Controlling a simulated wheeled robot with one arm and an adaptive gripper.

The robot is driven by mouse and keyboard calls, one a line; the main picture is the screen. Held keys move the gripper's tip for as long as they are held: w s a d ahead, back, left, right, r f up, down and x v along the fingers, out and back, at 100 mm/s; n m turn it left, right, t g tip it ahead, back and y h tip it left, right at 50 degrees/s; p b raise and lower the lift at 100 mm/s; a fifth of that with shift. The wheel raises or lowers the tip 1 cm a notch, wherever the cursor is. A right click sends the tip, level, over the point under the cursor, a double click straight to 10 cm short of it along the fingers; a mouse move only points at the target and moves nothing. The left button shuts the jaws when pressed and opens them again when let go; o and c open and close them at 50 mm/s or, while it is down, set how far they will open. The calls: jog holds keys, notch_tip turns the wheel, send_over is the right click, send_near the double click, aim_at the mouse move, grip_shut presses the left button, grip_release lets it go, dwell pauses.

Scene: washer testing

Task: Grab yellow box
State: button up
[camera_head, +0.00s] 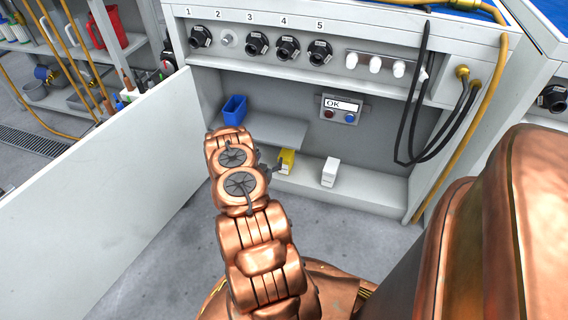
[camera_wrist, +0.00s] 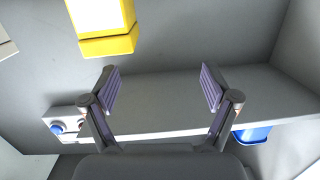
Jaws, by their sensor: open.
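The yellow box (camera_head: 287,161) stands upright on the bottom ledge of the open cabinet, at my gripper's right in the head view. In the wrist view the yellow box (camera_wrist: 108,44) is at the top, left of centre. Part of it is cut off by the frame edge. A white area shows on its face. My gripper (camera_wrist: 160,88) is open, with its two fingers wide apart and nothing between them. The box lies beyond the fingertips and off toward the left finger. In the head view my gripper (camera_head: 267,168) is small and partly hidden by my arm.
A white box (camera_head: 330,171) stands right of the yellow one. A grey shelf (camera_head: 270,130) with a blue bin (camera_head: 234,111) is above. The open door (camera_head: 110,170) is left; black hoses (camera_head: 408,130) hang right.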

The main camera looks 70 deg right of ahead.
aim_at(286, 153)
jog(key=shift+g+h, duration=0.4)
jog(key=shift+h, duration=0.4)
jog(key=s, duration=0.1)
jog(key=s+f, duration=0.1)
jog(key=s, duration=0.1)
jog(key=s+f+b, duration=0.1)
jog(key=shift+s+d+f, duration=0.2)
jog(key=shift+s+f, duration=0.05)
jog(key=shift+s, duration=0.1)
jog(key=shift+d+b, duration=1.35)
jog(key=shift+d, duration=1.1)
jog(key=shift+w+d+r+b, duration=0.1)
jog(key=shift+d+b, duration=0.15)
jog(key=shift+d, duration=0.4)
jog(key=shift+w+d+r+b, duration=0.1)
jog(key=shift+d+b, duration=0.1)
jog(key=shift+d, duration=0.45)
jog(key=shift+c, duration=0.2)
jog(key=c, duration=1.3)
jog(key=shift+c, duration=0.5)
